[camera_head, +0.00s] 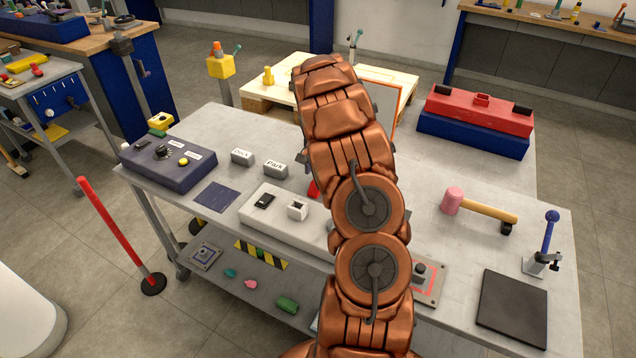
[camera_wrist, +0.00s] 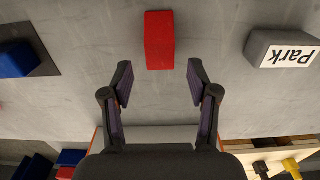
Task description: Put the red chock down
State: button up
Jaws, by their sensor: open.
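The red chock (camera_wrist: 159,41) appears to rest on the grey tabletop in the wrist view, just beyond my fingertips. My gripper (camera_wrist: 160,78) is open and empty, with its two fingers apart and bare tabletop between them. The chock lies clear of both fingers, roughly centred on the gap. In the head view a small red patch of the chock (camera_head: 313,189) shows at the left edge of my arm. My arm hides the rest of it and my gripper there.
A grey "Park" block (camera_wrist: 281,49) stands right of the chock in the wrist view. A blue object (camera_wrist: 17,59) sits on a dark patch at left. In the head view, a "Dock" block (camera_head: 242,157), a pink mallet (camera_head: 453,200) and a red-and-blue case (camera_head: 475,120) share the cart top.

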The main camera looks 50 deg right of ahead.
notch_tip(320, 180, up, 7)
jog(key=b, duration=0.2)
jog(key=shift+r, duration=0.15)
